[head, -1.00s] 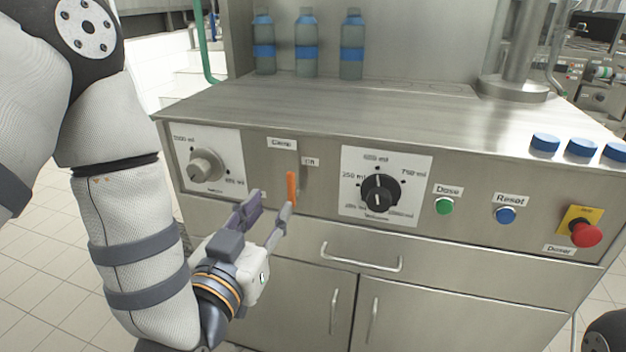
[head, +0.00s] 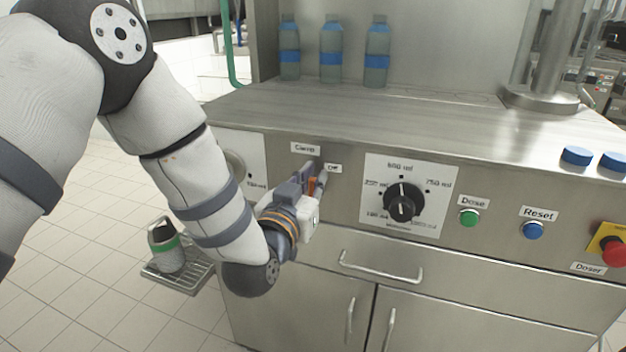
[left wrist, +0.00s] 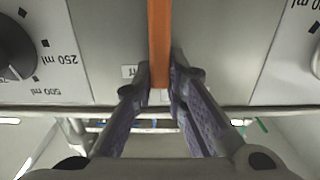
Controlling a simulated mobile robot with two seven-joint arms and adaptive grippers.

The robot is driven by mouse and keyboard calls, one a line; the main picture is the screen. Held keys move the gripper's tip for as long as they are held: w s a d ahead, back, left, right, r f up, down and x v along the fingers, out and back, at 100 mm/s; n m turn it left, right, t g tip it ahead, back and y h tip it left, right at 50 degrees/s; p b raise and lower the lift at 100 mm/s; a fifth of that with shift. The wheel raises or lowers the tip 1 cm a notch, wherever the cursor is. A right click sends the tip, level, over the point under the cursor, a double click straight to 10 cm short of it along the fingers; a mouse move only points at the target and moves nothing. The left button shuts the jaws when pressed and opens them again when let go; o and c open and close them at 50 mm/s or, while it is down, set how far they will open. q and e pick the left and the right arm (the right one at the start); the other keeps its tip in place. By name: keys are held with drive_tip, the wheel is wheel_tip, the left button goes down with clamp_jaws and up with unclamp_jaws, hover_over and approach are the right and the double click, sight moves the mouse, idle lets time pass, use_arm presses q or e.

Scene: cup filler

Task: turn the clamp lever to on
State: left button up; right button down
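The orange clamp lever (head: 311,187) is on the steel front panel, below the "Clamp" label (head: 305,148) and beside the "Off" label (head: 333,168). The fingers largely cover it in the head view. In the left wrist view the lever (left wrist: 160,40) runs down between the two fingertips. My left gripper (head: 312,174) is at the panel, one finger on each side of the lever. The fingertips (left wrist: 161,75) look closed against its sides. The label for the other lever position is hidden behind my arm. My right gripper is not in view.
A black volume dial (head: 403,202) sits right of the lever, then the green Dose button (head: 469,217), blue Reset button (head: 533,231) and red stop button (head: 613,251). A drawer handle (head: 381,268) juts out below.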

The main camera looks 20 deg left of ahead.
use_arm(q)
drive_tip(key=shift+a, duration=0.1)
clamp_jaws()
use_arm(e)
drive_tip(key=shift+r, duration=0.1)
use_arm(q)
drive_tip(key=shift+a+n+p, duration=0.3)
drive_tip(key=shift+n, duration=0.5)
drive_tip(key=a+f+n, duration=0.4)
drive_tip(key=f+n, duration=0.1)
drive_tip(key=n, duration=1.1)
drive_tip(key=shift+a+f, duration=0.35)
drive_tip(key=shift+f, duration=0.05)
drive_tip(key=shift+n+b, duration=0.3)
drive_tip(key=o, duration=0.8)
unclamp_jaws()
